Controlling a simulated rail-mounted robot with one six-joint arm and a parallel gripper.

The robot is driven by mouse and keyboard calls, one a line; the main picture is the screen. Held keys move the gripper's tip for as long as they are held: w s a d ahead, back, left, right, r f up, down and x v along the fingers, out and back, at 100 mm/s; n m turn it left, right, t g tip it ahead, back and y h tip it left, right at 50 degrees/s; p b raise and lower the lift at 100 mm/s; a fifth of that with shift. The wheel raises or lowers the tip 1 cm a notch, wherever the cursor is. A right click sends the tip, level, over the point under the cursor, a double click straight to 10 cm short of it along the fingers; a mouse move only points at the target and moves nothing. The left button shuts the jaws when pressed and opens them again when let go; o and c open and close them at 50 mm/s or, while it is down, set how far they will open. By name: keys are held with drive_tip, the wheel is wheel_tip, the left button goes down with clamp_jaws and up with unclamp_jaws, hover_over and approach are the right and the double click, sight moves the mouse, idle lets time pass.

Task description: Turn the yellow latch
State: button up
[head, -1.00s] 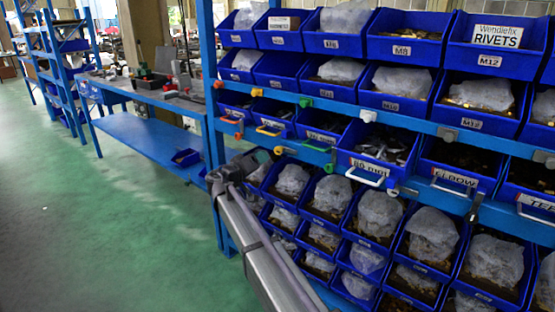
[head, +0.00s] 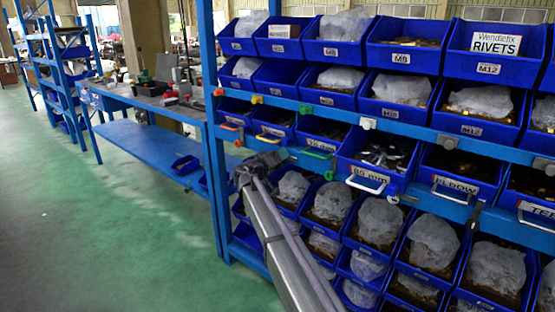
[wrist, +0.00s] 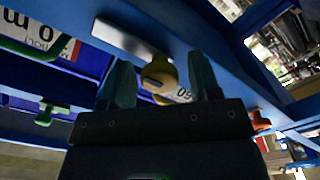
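The yellow latch (wrist: 158,72) shows in the wrist view as a rounded yellow knob under the blue rail. My gripper (wrist: 162,78) is open, with one dark finger on each side of the knob. I see gaps between the fingers and the knob and cannot tell of any contact. In the head view my gripper (head: 262,163) is at the lower latch rail, between an orange latch (head: 238,143) and a green latch (head: 329,175). There my gripper hides the lower yellow latch.
The wrist view shows a green latch (wrist: 46,115) on the left and an orange latch (wrist: 259,122) on the right. Blue bins with coloured handles, such as the white handle (head: 367,181), fill the rack. A workbench (head: 150,100) stands left; the green floor is clear.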

drive_tip(key=c, duration=0.8)
drive_tip(key=shift+c, duration=0.2)
drive_tip(key=shift+n, duration=0.3)
drive_tip(key=n, duration=1.1)
drive_tip(key=shift+f+n, duration=0.1)
drive_tip(key=shift+n, duration=2.1)
